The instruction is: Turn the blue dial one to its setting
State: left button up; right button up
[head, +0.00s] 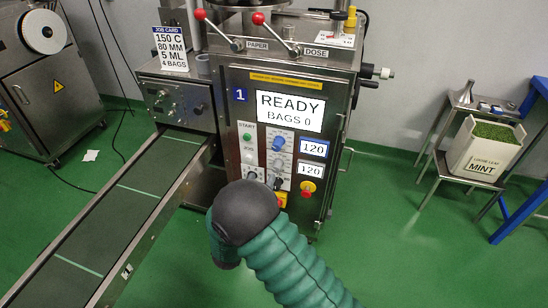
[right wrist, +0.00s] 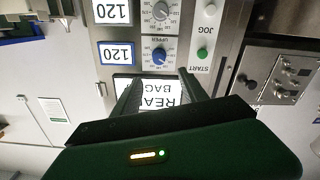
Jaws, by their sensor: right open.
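The blue dial (head: 278,143) is on the front panel of the steel packing machine, left of a blue-framed display (head: 313,148) reading 120. In the right wrist view, which is upside down, the blue dial (right wrist: 158,55) is labelled UPPER and lies just beyond my fingertips. My right gripper (right wrist: 158,84) is open and empty, its two dark fingers apart and pointing at the panel, with a gap to the dial. My left gripper is not in view.
A grey dial (right wrist: 160,11) with another 120 display (head: 310,170) sits below the blue one. The screen (head: 290,110) reads READY, BAGS 0. The job card (head: 171,48) reads 150 C, 80 MM, 5 ML, 4 BAGS. A green start button (head: 247,136) and conveyor (head: 140,190) are left.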

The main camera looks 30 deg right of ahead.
jog(key=b, duration=0.1)
send_near(276, 149)
jog(key=b+x, duration=0.2)
jog(key=x, duration=0.8)
jog(key=shift+w+d+f+b, duration=0.15)
jog(key=shift+w+d+b, duration=0.1)
jog(key=shift+d+b, duration=0.1)
jog(key=shift+d, duration=0.1)
jog(key=shift+a, duration=0.2)
jog(key=c, duration=0.5)
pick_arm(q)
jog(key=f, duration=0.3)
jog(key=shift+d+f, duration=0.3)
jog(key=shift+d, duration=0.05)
pick_arm(e)
grip_shut()
